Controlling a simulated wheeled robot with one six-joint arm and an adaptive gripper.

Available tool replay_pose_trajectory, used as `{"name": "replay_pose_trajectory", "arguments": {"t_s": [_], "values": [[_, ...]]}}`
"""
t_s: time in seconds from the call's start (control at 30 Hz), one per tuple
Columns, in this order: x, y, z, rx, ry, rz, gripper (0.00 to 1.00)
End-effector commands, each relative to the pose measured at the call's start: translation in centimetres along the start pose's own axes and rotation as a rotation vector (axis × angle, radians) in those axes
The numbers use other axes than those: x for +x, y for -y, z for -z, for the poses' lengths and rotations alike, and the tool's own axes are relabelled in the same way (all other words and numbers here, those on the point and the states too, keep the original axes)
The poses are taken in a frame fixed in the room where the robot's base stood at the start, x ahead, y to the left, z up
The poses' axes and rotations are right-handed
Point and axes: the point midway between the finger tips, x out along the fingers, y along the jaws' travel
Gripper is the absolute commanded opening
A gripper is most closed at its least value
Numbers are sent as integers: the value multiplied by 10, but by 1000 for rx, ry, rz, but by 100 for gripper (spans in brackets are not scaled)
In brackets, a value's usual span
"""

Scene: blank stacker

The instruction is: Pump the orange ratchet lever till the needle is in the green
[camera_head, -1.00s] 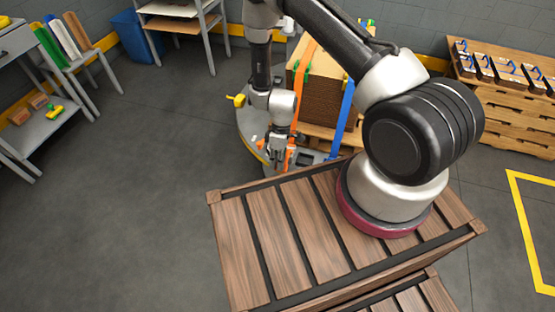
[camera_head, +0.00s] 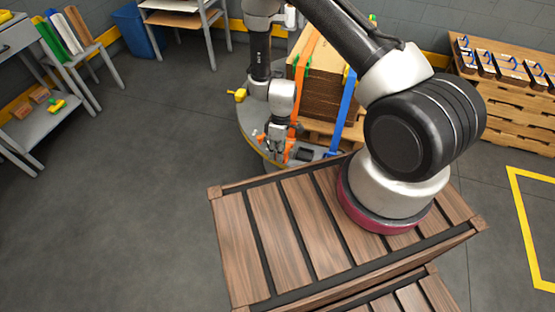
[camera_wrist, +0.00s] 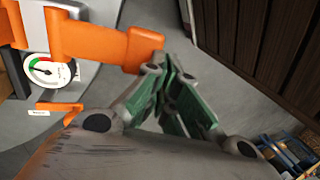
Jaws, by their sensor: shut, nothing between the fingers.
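The orange ratchet lever (camera_wrist: 95,42) crosses the upper left of the wrist view, its block-shaped end close to my fingertips. It also shows, small, in the head view (camera_head: 290,149). My gripper (camera_wrist: 168,72) is shut and empty beside the lever's end; I cannot tell whether they touch. In the head view my gripper (camera_head: 274,140) is low over the grey round platform (camera_head: 248,125). A round white gauge (camera_wrist: 48,70) with a dark needle and coloured bands sits left of the lever.
A strapped stack of brown boards (camera_head: 318,95) stands behind the lever, with an orange strap (camera_head: 304,52) and a blue strap (camera_head: 345,110). A slatted wooden crate top (camera_head: 290,235) is in front. Open floor lies to the left.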

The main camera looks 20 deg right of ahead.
Motion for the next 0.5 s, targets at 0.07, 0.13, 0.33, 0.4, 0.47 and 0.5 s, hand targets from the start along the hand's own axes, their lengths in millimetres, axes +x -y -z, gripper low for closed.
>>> {"name": "replay_pose_trajectory", "arguments": {"t_s": [0.07,0.13,0.33,0.4,0.47,0.5], "values": [[-20,2,5,-1,-3,-3,0],[-36,10,4,-1,-3,-3,0],[-76,27,4,-1,-4,-3,0],[-86,33,4,1,-3,-3,0],[-93,36,4,-1,-3,-2,0],[-97,37,4,-1,-3,-2,0]]}}
